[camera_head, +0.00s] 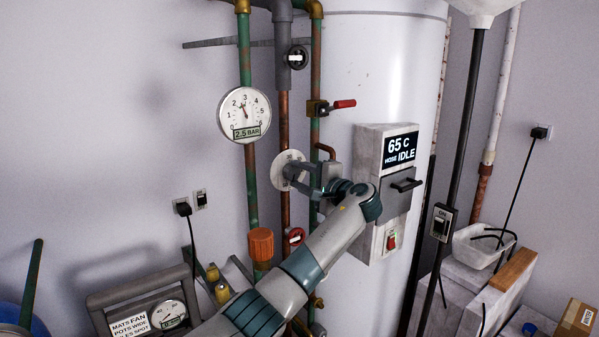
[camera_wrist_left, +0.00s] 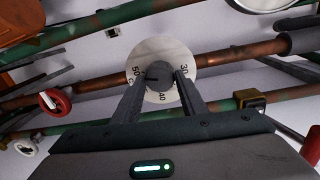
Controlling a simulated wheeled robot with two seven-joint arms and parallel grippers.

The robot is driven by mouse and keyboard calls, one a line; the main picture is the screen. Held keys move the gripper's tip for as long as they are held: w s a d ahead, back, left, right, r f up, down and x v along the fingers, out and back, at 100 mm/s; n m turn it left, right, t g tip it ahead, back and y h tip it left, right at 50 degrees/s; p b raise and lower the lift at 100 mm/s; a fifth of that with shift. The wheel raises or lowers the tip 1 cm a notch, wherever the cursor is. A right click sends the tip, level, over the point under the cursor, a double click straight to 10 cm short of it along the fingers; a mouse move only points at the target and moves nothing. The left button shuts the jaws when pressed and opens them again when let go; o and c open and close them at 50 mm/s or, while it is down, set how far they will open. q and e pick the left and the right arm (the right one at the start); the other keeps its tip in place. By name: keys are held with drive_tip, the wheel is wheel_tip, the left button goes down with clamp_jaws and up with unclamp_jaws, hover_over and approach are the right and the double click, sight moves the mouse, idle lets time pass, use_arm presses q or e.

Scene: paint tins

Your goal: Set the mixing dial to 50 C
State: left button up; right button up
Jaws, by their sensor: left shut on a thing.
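The mixing dial is a round pale disc (camera_head: 284,160) on the pipes left of the white tank. In the left wrist view the disc (camera_wrist_left: 163,49) shows the marks 50 at left, 40 below and 30 at right. A small dark knob (camera_wrist_left: 158,72) sits at its middle. My left gripper (camera_head: 299,177) reaches the dial from the right; in the wrist view its fingertips (camera_wrist_left: 160,78) are on either side of the knob, shut on it. The fingers hide part of the scale, and the exact pointer setting is unclear. My right gripper is in neither view.
A control box (camera_head: 370,212) on the tank (camera_head: 385,75) has a display reading 65 C and IDLE. A pressure gauge (camera_head: 244,114) reads 2.5 BAR. A red-handled valve (camera_head: 340,104) sticks out above the dial. Pipes run close around the gripper.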

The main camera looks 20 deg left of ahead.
use_arm(q)
drive_tip(key=shift+f+m, duration=0.1)
drive_tip(key=shift+m, duration=0.3)
drive_tip(key=o, duration=1.1)
drive_tip(key=shift+c, duration=0.2)
drive_tip(key=shift+d, duration=0.1)
drive_tip(key=b+v, duration=0.6)
drive_tip(key=v, duration=1.1)
drive_tip(key=shift+d, duration=0.2)
